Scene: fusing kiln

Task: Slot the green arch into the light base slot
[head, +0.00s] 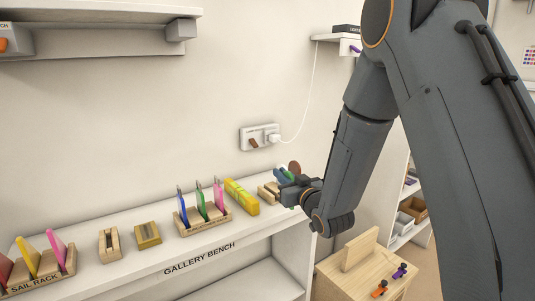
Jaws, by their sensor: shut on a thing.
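My gripper (296,190) is at the right end of the gallery bench, seen from behind and partly hidden by its own wrist. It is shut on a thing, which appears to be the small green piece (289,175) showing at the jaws. Its full arch shape is hidden. A light wooden base (267,193) stands just left of the gripper, partly covered by it. Another light slotted base (109,244) stands farther left, next to a yellower wooden base (147,235). I cannot tell which one is the light base.
A blue piece (279,174) and a reddish-brown round piece (294,167) are close around the gripper. A yellow block (241,197) and a rack (206,222) with blue, green and pink panels stand left. The sail rack (35,284) is far left. A wall socket (260,137) is behind.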

